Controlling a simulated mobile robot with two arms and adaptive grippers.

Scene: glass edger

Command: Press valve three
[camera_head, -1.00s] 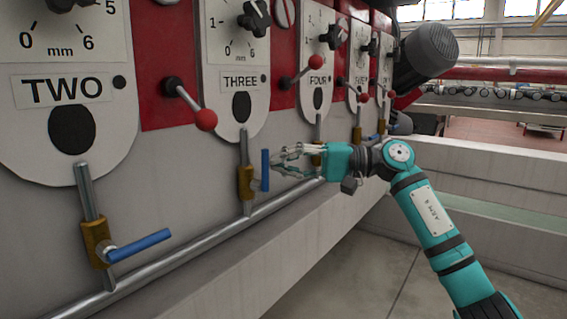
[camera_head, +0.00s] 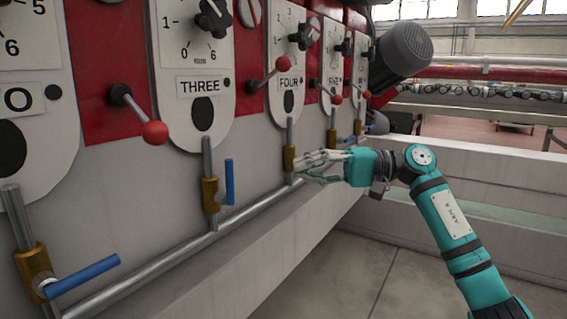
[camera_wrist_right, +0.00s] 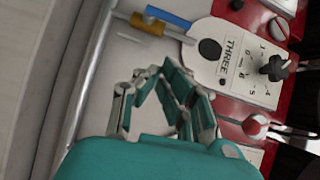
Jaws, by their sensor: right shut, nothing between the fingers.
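Valve three (camera_head: 210,194) is a brass valve on a pipe below the plate marked THREE (camera_head: 200,85). Its blue handle (camera_head: 229,182) stands upright, parallel to the pipe. My right gripper (camera_head: 297,166) is shut and empty, to the right of the handle with a clear gap between them. Its fingertips overlap the valve below FOUR in the picture. In the right wrist view the blue handle (camera_wrist_right: 167,19) and brass body (camera_wrist_right: 147,25) lie beyond my closed fingertips (camera_wrist_right: 153,72), apart from them. My left gripper is not in view.
Valve two's blue handle (camera_head: 82,277) sticks outward at the lower left. A red-knobbed lever (camera_head: 154,132) projects between panels two and three. A horizontal pipe (camera_head: 185,252) runs below the valves above a pale ledge (camera_head: 250,250). The floor (camera_head: 370,275) is clear.

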